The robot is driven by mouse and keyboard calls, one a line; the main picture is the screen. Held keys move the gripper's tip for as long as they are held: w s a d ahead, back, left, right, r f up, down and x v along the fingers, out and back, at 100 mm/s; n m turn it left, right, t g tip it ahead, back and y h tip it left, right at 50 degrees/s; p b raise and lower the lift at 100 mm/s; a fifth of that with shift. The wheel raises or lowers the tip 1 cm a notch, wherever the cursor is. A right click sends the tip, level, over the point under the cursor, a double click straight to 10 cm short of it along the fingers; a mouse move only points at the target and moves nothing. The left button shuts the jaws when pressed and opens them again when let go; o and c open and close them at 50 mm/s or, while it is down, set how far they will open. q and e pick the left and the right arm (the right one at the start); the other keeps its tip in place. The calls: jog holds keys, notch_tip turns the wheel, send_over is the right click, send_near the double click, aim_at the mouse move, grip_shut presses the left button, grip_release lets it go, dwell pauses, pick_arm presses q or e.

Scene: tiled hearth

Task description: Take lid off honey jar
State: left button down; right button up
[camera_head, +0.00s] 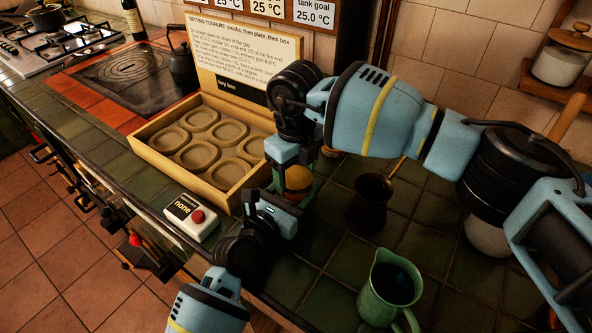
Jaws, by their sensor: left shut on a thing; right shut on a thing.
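The honey jar (297,182), a small rounded amber shape, is between my two grippers on the dark green tiled counter. My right gripper (292,164) comes down from above and is shut at the jar's top, on what appears to be the lid. My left gripper (287,205) comes in from the front and is shut at the jar's lower part. The fingers hide most of the jar and its lid. I cannot tell whether the lid is apart from the jar.
A wooden box (245,183) with oval recesses stands left of the jar. A white box with a red button (197,216) is in front of it. A dark pot (372,190) with a stick and a green jug (385,293) stand right. A kettle (182,65) is behind.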

jog(key=n, duration=1.2)
jog(key=shift+r+n, duration=0.1)
jog(key=shift+n, duration=0.3)
jog(key=n, duration=0.3)
jog(key=shift+r, duration=0.2)
jog(key=shift+r, duration=0.85)
jog(key=shift+r, duration=0.1)
